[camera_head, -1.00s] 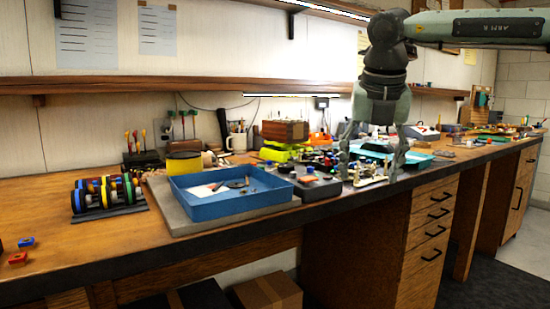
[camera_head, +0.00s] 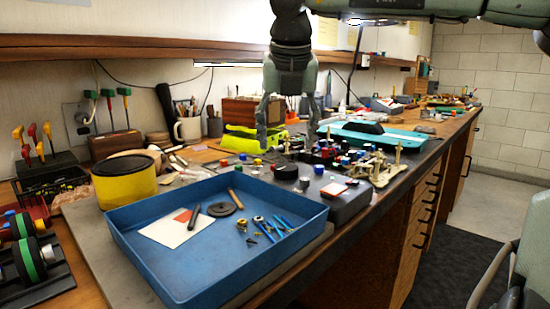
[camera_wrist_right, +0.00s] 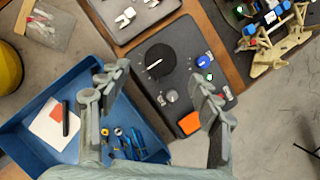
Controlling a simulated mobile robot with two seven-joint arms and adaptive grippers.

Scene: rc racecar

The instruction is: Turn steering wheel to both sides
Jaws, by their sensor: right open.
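A flat dark grey control box (camera_wrist_right: 185,75) lies on the bench. It carries a round black dial (camera_wrist_right: 159,60) with a white mark, which looks like the steering wheel, plus a blue knob (camera_wrist_right: 203,61) and an orange patch (camera_wrist_right: 189,123). In the head view the box (camera_head: 343,200) sits right of the blue tray. My right gripper (camera_head: 288,150) points down, open and empty, with its fingers apart. My left gripper is not in view.
The blue tray (camera_head: 125,248) with small tools adjoins the box. A yellow tin (camera_head: 125,180) is at left. A model chassis (camera_head: 375,168) and a turquoise tray (camera_head: 420,138) lie beyond the box. A wall shelf (camera_head: 120,47) runs above the bench.

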